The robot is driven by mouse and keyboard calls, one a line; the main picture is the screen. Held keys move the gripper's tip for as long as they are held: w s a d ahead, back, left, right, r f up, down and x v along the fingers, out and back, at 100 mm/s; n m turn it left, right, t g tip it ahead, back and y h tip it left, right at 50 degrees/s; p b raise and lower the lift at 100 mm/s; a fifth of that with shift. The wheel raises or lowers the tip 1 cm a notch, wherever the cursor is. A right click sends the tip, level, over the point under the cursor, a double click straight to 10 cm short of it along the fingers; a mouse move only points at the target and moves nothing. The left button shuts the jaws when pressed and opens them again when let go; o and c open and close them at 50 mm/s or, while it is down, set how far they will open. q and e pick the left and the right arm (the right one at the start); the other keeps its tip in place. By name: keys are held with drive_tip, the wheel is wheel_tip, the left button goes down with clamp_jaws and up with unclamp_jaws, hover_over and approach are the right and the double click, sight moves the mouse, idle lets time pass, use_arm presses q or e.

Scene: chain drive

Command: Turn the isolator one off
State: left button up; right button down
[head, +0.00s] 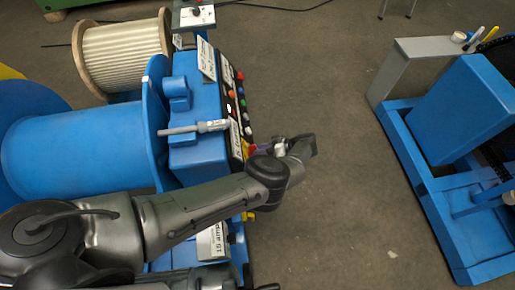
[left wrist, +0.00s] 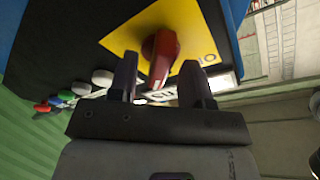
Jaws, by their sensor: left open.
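The isolator is a red rotary knob (left wrist: 160,55) on a yellow plate (left wrist: 125,38), with an "O" and "I" mark at the plate's right side in the left wrist view. In the head view the yellow and red isolator (head: 251,150) shows only as a small patch on the panel's side, partly hidden by my arm. My left gripper (left wrist: 158,80) is open, one finger on each side of the knob's lower end. I cannot tell whether the fingers touch it. In the head view the left gripper (head: 268,148) points at the panel. My right gripper is not in view.
The blue machine's panel carries several coloured buttons (head: 240,90) above the isolator. A grey rod (head: 195,128) sticks out on top. A wooden cable reel (head: 125,53) stands behind. Clear floor (head: 335,100) lies between this machine and the blue frame (head: 460,110) at right.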

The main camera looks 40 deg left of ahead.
use_arm(q)
drive_tip(key=shift+s+a+f, duration=0.2)
drive_tip(key=shift+s+a, duration=0.25)
drive_tip(key=shift+c, duration=0.4)
clamp_jaws()
